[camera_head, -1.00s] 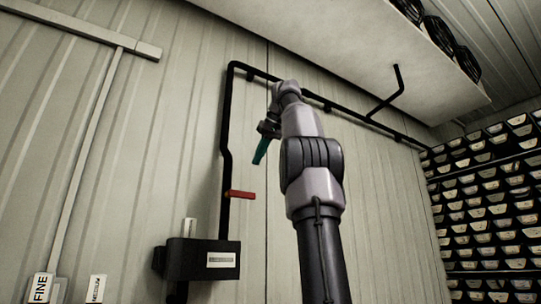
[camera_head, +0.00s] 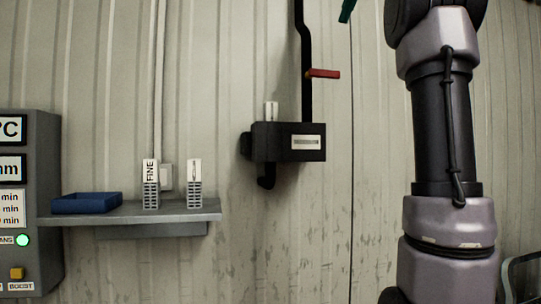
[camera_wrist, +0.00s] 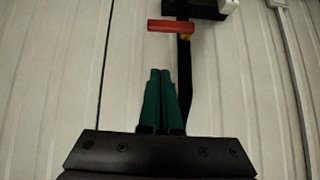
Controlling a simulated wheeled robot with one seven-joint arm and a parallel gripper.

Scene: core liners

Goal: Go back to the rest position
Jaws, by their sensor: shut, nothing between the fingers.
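My gripper (camera_wrist: 160,74) shows in the wrist view with its two green fingers side by side and shut, with nothing between them. In the head view only a green fingertip (camera_head: 347,10) shows at the top edge; the rest of the gripper is out of that frame. My arm stands upright at the right of the head view. A red lever (camera_head: 323,73) sits on the black wall pipe (camera_head: 306,60). The lever also shows in the wrist view (camera_wrist: 171,25), beyond the fingertips and apart from them.
A black box (camera_head: 265,142) with a label hangs on the wall below the pipe. A shelf (camera_head: 130,216) at left holds a blue tray (camera_head: 87,203) and two labelled blocks, one marked FINE (camera_head: 150,185). A grey control panel (camera_head: 30,160) stands at far left.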

